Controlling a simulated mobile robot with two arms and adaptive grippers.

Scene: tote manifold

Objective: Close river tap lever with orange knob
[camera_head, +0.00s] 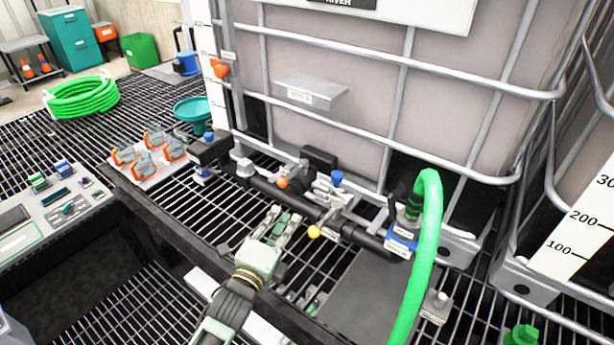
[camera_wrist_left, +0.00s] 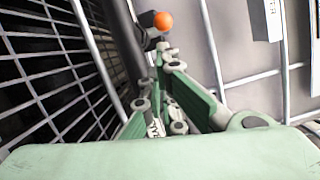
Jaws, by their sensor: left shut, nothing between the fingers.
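The orange knob (camera_head: 282,183) is on a lever at the black pipe manifold (camera_head: 262,186), in front of the tote marked RIVER (camera_head: 340,3). The knob also shows in the left wrist view (camera_wrist_left: 163,21), just beyond the fingertips. My left gripper (camera_head: 284,213) is shut and empty, above the grating just in front of the pipe. Its fingers point toward the orange knob, with a gap between. They also show in the left wrist view (camera_wrist_left: 165,62). A yellow knob (camera_head: 314,232) is on another lever to the right of the fingers. My right gripper is not in view.
A green hose (camera_head: 430,235) rises from the pipe's right end. A caged tote (camera_head: 345,120) stands right behind the pipe. Orange-and-grey fittings (camera_head: 150,153) sit on a board at left. A teal funnel (camera_head: 192,110) is behind them. Open grating lies left of my arm.

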